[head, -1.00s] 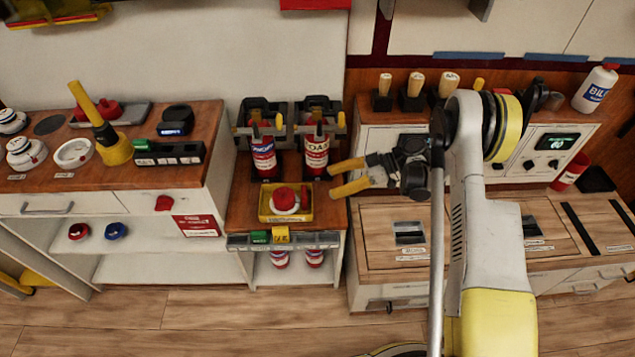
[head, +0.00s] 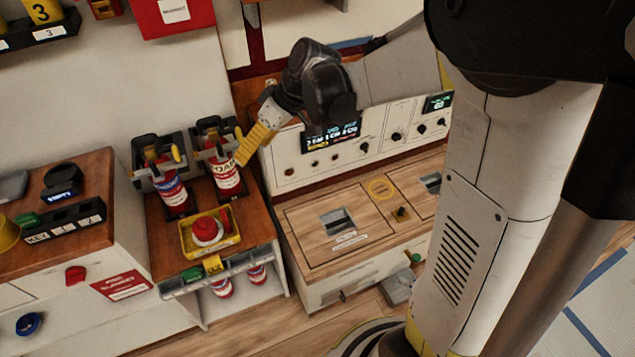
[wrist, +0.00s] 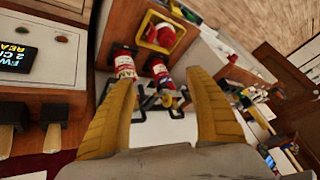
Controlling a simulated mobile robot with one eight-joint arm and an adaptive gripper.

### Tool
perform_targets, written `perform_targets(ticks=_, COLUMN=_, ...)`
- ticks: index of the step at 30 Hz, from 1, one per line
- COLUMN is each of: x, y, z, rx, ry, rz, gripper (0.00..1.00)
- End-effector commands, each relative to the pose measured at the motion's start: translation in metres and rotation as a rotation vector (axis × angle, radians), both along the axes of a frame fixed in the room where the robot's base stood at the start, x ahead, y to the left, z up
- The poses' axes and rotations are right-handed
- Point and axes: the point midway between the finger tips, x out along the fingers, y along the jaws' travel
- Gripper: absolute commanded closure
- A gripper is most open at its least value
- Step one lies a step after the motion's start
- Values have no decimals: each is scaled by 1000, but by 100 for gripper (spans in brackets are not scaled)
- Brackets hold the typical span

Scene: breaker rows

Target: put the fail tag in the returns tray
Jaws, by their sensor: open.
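My gripper (head: 252,145) is open and empty, its yellow fingers beside the right-hand red extinguisher (head: 222,170). In the wrist view my gripper (wrist: 163,85) points towards two extinguishers, with nothing between the fingers. I cannot make out a tag marked fail; a green tag (head: 194,274) and a yellow tag (head: 213,265) sit in the grey rail (head: 240,262) on the front of the wooden stand. A yellow tray (head: 188,248) on that stand holds a red and white round item (head: 207,230). No returns label is readable, so I cannot tell whether this is the returns tray.
A left-hand extinguisher (head: 169,188) stands beside the other in black brackets. A control panel (head: 300,160) stands behind a wooden counter (head: 300,240) to the right. A cabinet (head: 110,225) with a key rack (head: 65,222) stands left. Floor shows below the stand.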

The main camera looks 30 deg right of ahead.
Motion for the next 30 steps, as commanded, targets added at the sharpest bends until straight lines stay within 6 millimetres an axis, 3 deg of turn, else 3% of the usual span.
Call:
perform_targets(ticks=1, x=-20, y=-1, z=13, rx=-28, ry=6, rz=-55, gripper=37)
perform_targets(ticks=6, x=-80, y=-17, z=42, rx=-114, ry=3, rz=-274, gripper=37)
perform_targets(ticks=12, x=-148, y=-40, z=54, rx=-175, ry=-54, rz=-510, gripper=37)
perform_targets(ticks=15, x=-172, y=-50, z=53, rx=-186, ry=-91, rz=-599, gripper=37)
perform_targets(ticks=21, x=-196, y=-61, z=49, rx=-187, ry=-140, rz=-694, gripper=37)
perform_targets(ticks=30, x=-198, y=-63, z=49, rx=-187, ry=-147, rz=-708, gripper=37)
